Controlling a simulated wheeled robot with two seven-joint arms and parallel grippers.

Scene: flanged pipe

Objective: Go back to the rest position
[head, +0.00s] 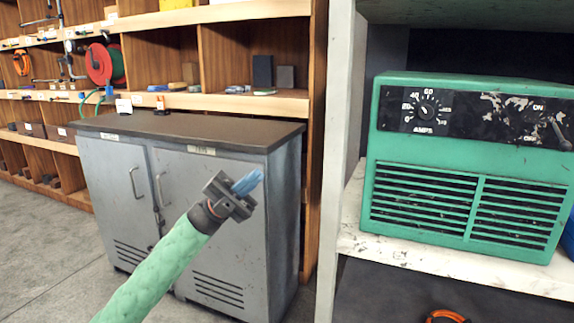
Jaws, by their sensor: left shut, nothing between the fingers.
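My left arm, in a pale green sleeve, comes in from the bottom left of the head view. Its left gripper (247,183) has a dark grey body and blue fingers that are closed together with nothing held. The gripper shows in front of the grey metal cabinet (180,180) and points up and to the right. I cannot judge how far it is from the cabinet. My right gripper is out of view. No flanged pipe is in view.
A green power unit (465,203) with a dial stands on a white shelf (445,262) at the right. Wooden shelving (225,103) with tools and a red reel (99,63) stands behind the cabinet. An orange ring-shaped item (446,315) shows at the bottom right. Grey floor (45,235) is clear at left.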

